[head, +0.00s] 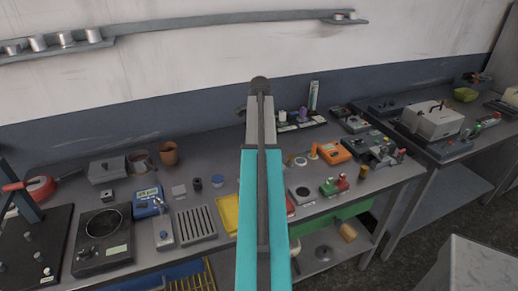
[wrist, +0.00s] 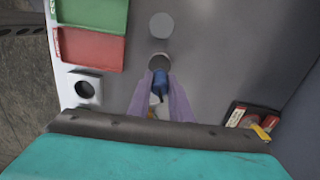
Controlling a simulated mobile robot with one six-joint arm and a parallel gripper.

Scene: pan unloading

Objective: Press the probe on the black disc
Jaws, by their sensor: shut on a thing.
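In the wrist view my gripper (wrist: 160,84) is shut on a blue probe (wrist: 159,82), held between its two purple-grey fingers. Just beyond the probe's end is a dark brownish round patch (wrist: 160,62); I cannot tell whether they touch. A plain grey disc (wrist: 161,25) lies farther up the same surface. A black disc (wrist: 85,90) sits on a white square plate to the left of the gripper, apart from the probe. A similar plate with a dark disc (head: 302,193) shows right of my arm in the head view. My arm hides the gripper there.
The grey bench (head: 195,165) is crowded. A yellow tray (head: 228,214), an orange device (head: 333,151) and a red-and-green device (head: 335,186) stand around my arm. In the wrist view, red and green panels (wrist: 90,52) are upper left and a small dark box (wrist: 252,119) is right.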

